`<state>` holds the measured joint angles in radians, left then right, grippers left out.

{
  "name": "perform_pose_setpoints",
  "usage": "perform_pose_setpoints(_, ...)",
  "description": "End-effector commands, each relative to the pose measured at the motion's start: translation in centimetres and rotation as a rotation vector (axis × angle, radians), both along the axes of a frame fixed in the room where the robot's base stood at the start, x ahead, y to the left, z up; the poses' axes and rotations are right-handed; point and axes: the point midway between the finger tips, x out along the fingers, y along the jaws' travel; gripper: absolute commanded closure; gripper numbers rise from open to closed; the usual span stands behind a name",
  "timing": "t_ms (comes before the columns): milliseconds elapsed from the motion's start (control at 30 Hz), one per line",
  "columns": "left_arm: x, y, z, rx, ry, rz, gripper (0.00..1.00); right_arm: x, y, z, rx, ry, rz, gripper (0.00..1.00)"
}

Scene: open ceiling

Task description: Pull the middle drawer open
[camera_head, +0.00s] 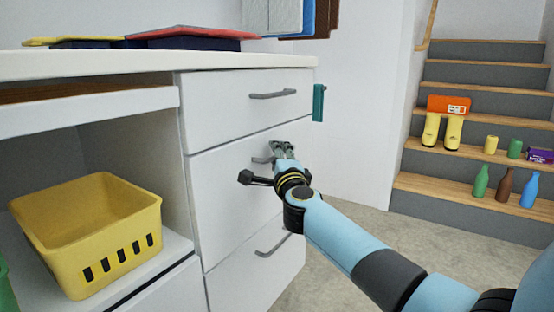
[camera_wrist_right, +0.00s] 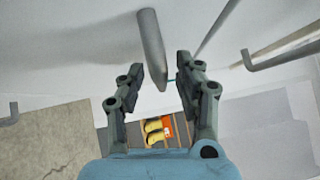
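The white cabinet has three stacked drawers, all shut. The middle drawer (camera_head: 225,200) sits between the top drawer (camera_head: 225,105) and the bottom drawer (camera_head: 240,285). The middle drawer's grey bar handle (camera_head: 262,160) is partly hidden by my right gripper (camera_head: 281,148). In the right wrist view the right gripper (camera_wrist_right: 160,66) is open, with one finger on each side of the bar handle (camera_wrist_right: 152,48). Gaps show between the handle and both fingers. My left gripper is in neither view.
The top handle (camera_head: 273,95) and bottom handle (camera_head: 273,245) stick out near my right arm. A yellow basket (camera_head: 100,225) sits on the open shelf at left. Stairs (camera_head: 480,210) with bottles and boots stand at right. Floor in front of the drawers is clear.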

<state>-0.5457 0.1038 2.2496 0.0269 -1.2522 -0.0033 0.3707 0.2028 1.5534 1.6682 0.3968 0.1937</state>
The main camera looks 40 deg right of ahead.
Motion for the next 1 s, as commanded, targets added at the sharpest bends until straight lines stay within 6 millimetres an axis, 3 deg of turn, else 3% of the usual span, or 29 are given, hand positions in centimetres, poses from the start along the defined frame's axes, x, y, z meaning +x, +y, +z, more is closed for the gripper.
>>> perform_pose_setpoints(233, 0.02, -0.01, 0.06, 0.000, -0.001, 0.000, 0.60, 0.07, -0.03, 0.05, 0.000, 0.000, 0.000, 0.67)
perform_pose_setpoints(500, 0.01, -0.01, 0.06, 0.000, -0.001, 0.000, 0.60, 0.04, -0.02, 0.03, 0.000, 0.000, 0.000, 1.00)
perform_pose_setpoints(1000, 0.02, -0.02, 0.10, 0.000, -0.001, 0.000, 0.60, -0.07, -0.01, -0.17, 0.002, 0.003, 0.001, 1.00)
